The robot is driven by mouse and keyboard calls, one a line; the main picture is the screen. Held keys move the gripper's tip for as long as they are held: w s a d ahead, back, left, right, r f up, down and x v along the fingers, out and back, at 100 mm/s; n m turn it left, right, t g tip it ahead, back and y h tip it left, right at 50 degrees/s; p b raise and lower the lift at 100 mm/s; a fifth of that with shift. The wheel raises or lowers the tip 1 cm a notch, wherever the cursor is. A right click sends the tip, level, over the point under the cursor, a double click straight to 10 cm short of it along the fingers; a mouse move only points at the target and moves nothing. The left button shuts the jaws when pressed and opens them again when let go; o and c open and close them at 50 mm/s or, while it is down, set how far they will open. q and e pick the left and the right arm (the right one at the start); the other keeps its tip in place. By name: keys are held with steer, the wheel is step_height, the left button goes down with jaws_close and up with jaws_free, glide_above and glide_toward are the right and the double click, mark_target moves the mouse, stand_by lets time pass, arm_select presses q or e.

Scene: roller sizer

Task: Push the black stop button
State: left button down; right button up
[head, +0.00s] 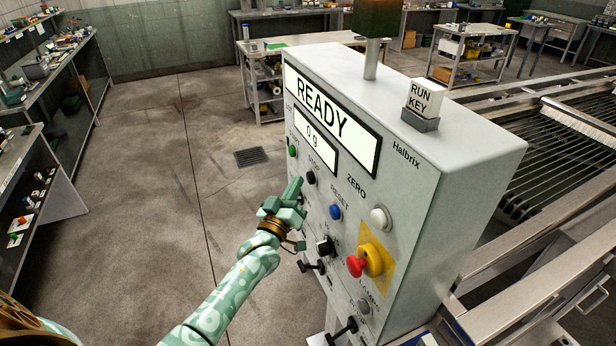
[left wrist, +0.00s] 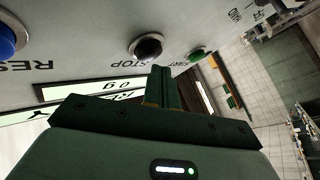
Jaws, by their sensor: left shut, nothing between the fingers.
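The black stop button (head: 310,177) sits under the word STOP on the front of the grey control panel (head: 400,200). In the left wrist view the black button (left wrist: 147,46) shows in a pale ring, close beyond the fingertips. My left gripper (head: 297,186) is shut and empty, its tips just beside and a little left of the button in the head view. In the left wrist view the shut fingers (left wrist: 161,72) point near the button's lower right edge. I cannot tell whether they touch it. My right gripper is in neither view.
The green button (head: 292,151) is left of the stop button and the blue reset button (head: 335,212) right of it. A red emergency knob (head: 356,265), a white button (head: 380,218) and black switches sit on the same panel. A roller conveyor (head: 550,140) stands at right.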

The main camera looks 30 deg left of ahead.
arm_select(q)
steer(key=shift+s+a, duration=0.1)
steer(key=s+a+p, duration=0.2)
steer(key=s+a, duration=0.1)
steer(key=s, duration=0.1)
steer(key=shift+a, duration=0.15)
stand_by(0.4)
steer(key=shift+w, duration=0.1)
stand_by(0.6)
